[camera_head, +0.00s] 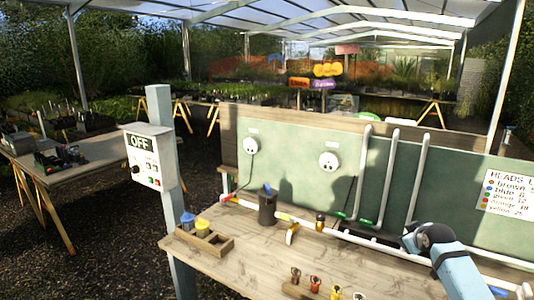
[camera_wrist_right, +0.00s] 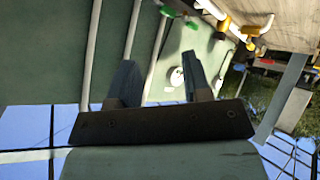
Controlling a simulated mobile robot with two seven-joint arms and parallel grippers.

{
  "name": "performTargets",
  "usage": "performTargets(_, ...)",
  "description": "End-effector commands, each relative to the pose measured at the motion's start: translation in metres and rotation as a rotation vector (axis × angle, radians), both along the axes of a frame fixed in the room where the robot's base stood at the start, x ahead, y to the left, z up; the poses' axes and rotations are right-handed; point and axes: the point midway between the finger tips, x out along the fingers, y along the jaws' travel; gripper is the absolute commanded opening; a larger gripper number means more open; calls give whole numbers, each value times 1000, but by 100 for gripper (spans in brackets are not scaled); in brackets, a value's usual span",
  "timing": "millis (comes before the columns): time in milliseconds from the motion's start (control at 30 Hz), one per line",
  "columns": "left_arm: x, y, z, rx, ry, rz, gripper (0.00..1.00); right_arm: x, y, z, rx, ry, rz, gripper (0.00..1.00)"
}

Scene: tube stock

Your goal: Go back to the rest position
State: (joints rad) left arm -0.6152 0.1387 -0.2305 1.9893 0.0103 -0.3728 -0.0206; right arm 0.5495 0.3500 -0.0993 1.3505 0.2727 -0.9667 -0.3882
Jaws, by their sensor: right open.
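My right gripper (camera_wrist_right: 158,60) shows in the right wrist view with its two dark fingers spread apart and nothing between them. Its fingers point at the green back panel (camera_wrist_right: 45,60), with white vertical pipes beyond them. In the head view, my right arm comes in at the lower right over the workbench (camera_head: 330,262); its gripper cannot be made out there. My left gripper is in neither view.
On the bench are a dark cup (camera_head: 267,210), a wooden box (camera_head: 204,240) with blue and yellow items, and a row of small coloured fittings (camera_head: 315,284). White pipes (camera_head: 389,175) stand against the panel. A post carries an OFF switch box (camera_head: 150,158).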

Motion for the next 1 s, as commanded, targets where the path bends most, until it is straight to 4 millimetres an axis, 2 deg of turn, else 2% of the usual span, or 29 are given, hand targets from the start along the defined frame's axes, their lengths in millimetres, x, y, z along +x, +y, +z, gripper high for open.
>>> performTargets(100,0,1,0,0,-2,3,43,17,-8,30,14,-218,-66,45)
performTargets(300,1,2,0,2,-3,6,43,31,-9,76,55,-524,-88,45)
performTargets(367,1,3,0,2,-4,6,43,33,-8,89,69,-604,-80,45)
performTargets(400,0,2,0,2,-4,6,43,29,-3,85,77,-627,-69,45)
performTargets(567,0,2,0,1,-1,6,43,-5,28,24,98,-553,-35,45)
performTargets(667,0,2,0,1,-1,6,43,-31,48,-13,114,-510,-15,45)
performTargets(767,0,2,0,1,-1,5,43,-66,72,-55,136,-459,8,45)
performTargets(867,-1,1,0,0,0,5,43,-113,100,-100,167,-397,33,45)
performTargets(900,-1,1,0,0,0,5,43,-135,113,-118,183,-370,42,45)
performTargets(967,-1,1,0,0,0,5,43,-170,130,-142,206,-330,54,45)
performTargets(1000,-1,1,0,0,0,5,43,-194,141,-157,223,-303,60,45)
